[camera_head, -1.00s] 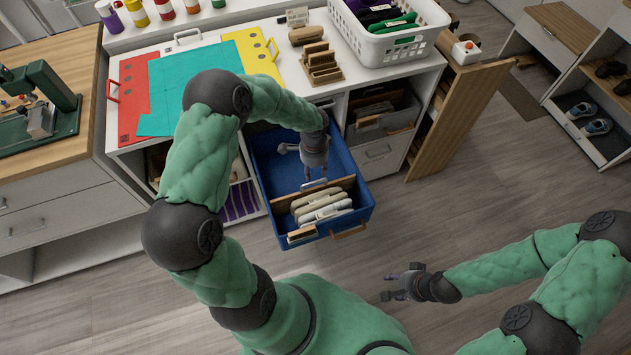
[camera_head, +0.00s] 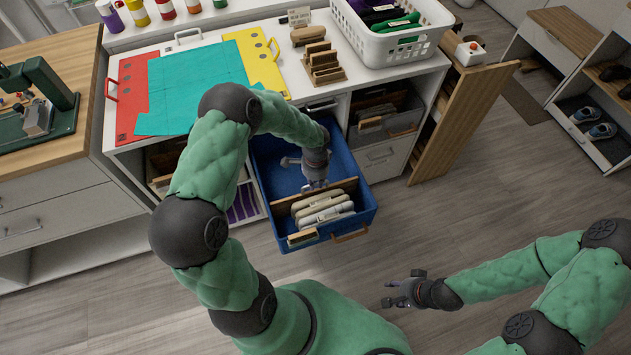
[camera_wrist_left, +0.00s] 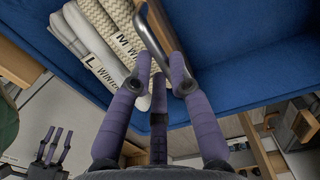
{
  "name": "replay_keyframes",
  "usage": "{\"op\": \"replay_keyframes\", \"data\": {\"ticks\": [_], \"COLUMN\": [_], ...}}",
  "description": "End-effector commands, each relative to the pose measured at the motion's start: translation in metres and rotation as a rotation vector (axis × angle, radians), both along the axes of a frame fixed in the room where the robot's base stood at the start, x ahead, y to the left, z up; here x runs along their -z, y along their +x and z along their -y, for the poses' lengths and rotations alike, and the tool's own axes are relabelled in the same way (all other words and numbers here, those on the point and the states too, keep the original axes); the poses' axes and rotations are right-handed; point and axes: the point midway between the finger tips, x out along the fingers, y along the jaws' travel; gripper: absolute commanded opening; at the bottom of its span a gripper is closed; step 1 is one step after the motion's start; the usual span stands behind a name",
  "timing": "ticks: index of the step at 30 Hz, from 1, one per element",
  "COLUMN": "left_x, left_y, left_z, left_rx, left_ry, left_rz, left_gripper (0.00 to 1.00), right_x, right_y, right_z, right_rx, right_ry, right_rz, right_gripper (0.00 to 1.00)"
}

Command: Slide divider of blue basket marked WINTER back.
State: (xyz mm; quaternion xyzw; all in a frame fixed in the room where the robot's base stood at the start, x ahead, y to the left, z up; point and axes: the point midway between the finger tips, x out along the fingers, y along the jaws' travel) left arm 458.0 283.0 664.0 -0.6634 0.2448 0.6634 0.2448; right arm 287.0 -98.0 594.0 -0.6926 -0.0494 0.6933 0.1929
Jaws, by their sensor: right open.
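The blue basket (camera_head: 362,190) is a pulled-out, open-topped drawer bin. Its wooden divider (camera_head: 343,187) stands across it, behind several pale folded items (camera_head: 325,208) in the front part. The part behind the divider looks empty. In the left wrist view the items carry tags reading "L WIN…" and "M WIN…", and the divider (camera_wrist_left: 150,45) bears a curved metal handle (camera_wrist_left: 163,36). My left gripper (camera_head: 308,186) is inside the basket, at the back side of the divider. Its purple fingers (camera_wrist_left: 160,68) are spread beside the handle; contact is unclear. My right gripper (camera_head: 398,293) is open and empty, away from the basket.
The white counter (camera_head: 290,85) above carries coloured sheets, a wooden sorter (camera_head: 322,68) and a white laundry basket (camera_head: 385,50). A wooden pull-out panel (camera_head: 465,115) stands to the right. Floor is clear in front of the basket.

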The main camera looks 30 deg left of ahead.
Motion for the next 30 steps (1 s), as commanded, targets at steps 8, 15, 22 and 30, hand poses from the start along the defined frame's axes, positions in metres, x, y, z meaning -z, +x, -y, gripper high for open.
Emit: {"op": "replay_keyframes", "data": {"ticks": [8,15,22,30], "left_x": [0.0,0.0,0.0,0.0], "left_y": [0.003,0.031,0.062,0.077], "left_z": [-0.003,-0.036,-0.071,-0.09], "left_rx": [-0.002,-0.004,-0.005,-0.001], "left_ry": [0.0,0.001,0.002,0.0], "left_rz": [0.0,0.0,0.003,0.0], "left_gripper": [0.0,0.0,0.0,0.0], "right_x": [-0.001,-0.005,-0.005,-0.004], "right_y": [0.0,0.0,0.0,0.0], "right_z": [0.0,0.0,0.0,0.0], "right_rx": [0.0,0.0,0.0,0.0], "right_ry": [0.0,0.0,0.0,0.0], "right_rz": [0.0,0.0,0.0,0.0], "right_gripper": [0.46,0.46,0.46,0.46]}}
